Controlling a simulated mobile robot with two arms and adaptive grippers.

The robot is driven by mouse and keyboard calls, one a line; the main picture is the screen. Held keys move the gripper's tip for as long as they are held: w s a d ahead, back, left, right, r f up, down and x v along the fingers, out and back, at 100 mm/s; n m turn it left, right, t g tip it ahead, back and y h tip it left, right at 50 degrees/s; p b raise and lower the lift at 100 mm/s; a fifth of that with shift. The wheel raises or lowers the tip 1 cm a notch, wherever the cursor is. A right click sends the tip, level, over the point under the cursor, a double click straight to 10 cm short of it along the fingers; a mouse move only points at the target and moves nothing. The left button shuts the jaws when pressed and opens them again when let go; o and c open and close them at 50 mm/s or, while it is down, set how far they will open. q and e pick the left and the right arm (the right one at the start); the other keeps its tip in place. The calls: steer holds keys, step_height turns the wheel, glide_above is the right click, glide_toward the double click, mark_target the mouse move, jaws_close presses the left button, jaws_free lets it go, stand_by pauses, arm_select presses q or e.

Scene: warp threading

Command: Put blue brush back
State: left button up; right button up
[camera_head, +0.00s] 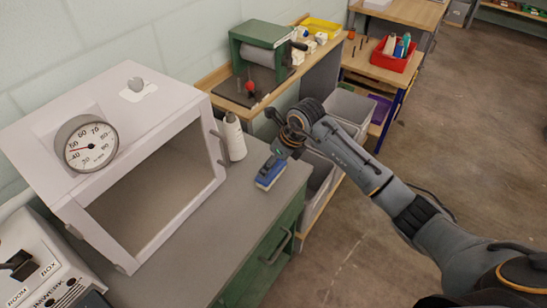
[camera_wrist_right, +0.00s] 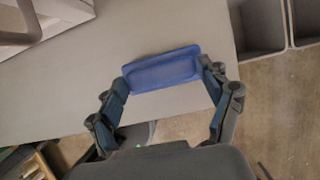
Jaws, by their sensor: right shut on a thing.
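The blue brush (camera_head: 268,174) is a small blue block with a paler lower edge. It is at the right edge of the grey worktop (camera_head: 200,240); I cannot tell whether it touches the top. My right gripper (camera_head: 277,158) comes in from the right and is shut on the brush. In the right wrist view, the blue brush (camera_wrist_right: 160,70) sits between the fingertips of my right gripper (camera_wrist_right: 163,76), over the grey surface. My left gripper is not in view.
A white open-fronted box with a dial (camera_head: 88,143) stands on the worktop, with a pale thread cone (camera_head: 235,138) beside it. A green-framed roller machine (camera_head: 262,48) is on the wooden bench behind. Grey bins (camera_head: 350,106) stand to the right; a red tray (camera_head: 391,58) lies further back.

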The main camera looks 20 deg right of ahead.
steer(key=shift+f, duration=0.1)
steer(key=o, duration=1.1)
steer(key=shift+c, duration=0.2)
steer(key=shift+d+r, duration=0.1)
steer(key=shift+r, duration=0.25)
steer(key=b+v, duration=0.2)
steer(key=v, duration=0.9)
steer(key=shift+s+r, duration=0.2)
steer(key=shift+r, duration=0.05)
